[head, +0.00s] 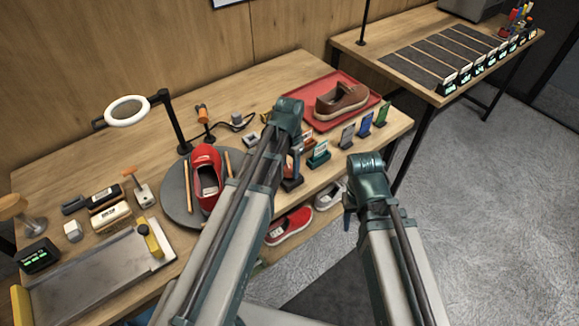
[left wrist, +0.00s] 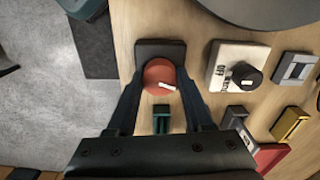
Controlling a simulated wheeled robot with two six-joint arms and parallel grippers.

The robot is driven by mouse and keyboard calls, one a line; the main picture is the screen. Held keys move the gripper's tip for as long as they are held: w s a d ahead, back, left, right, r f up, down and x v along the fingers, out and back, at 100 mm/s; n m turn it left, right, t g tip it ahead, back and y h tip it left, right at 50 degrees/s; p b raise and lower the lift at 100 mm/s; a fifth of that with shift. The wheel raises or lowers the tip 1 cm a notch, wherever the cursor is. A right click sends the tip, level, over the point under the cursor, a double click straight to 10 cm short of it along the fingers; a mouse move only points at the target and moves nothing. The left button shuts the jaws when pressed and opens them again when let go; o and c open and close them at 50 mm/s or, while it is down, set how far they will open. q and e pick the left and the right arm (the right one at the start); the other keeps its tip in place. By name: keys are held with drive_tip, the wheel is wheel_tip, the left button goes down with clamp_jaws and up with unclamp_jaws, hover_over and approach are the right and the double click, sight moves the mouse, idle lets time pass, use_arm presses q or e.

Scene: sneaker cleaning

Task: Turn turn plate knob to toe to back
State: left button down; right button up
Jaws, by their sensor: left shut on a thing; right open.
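The turn plate (head: 172,208) is a dark grey disc on the table; its edge also shows at the top of the left wrist view (left wrist: 262,10). A red sneaker (head: 205,160) stands on it, its closed red front toward the back wall and its opening nearer me. The turn plate knob (left wrist: 158,74) is red with a white pointer mark, on a dark square base; the mark points right and slightly down in the wrist view. My left gripper (left wrist: 160,88) is shut on the knob, one finger on each side. My right gripper (head: 348,222) is open and empty, right of the table's front edge.
A white switch box (left wrist: 236,66) marked OFF sits beside the knob. A brown shoe lies on a red tray (head: 318,125) at the back right. A ring lamp (head: 127,111) rises at the left. Another red shoe (head: 289,227) sits below the tabletop.

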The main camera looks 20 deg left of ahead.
sight(290, 168)
use_arm(q)
drive_tip(key=shift+n, duration=1.9)
drive_tip(key=shift+c, duration=1.4)
unclamp_jaws()
drive_tip(key=shift+r, duration=0.1)
wheel_tip(290, 168, up, 14)
drive_tip(key=p, duration=1.4)
drive_tip(key=shift+s+f, duration=0.1)
drive_tip(key=shift+f, duration=0.2)
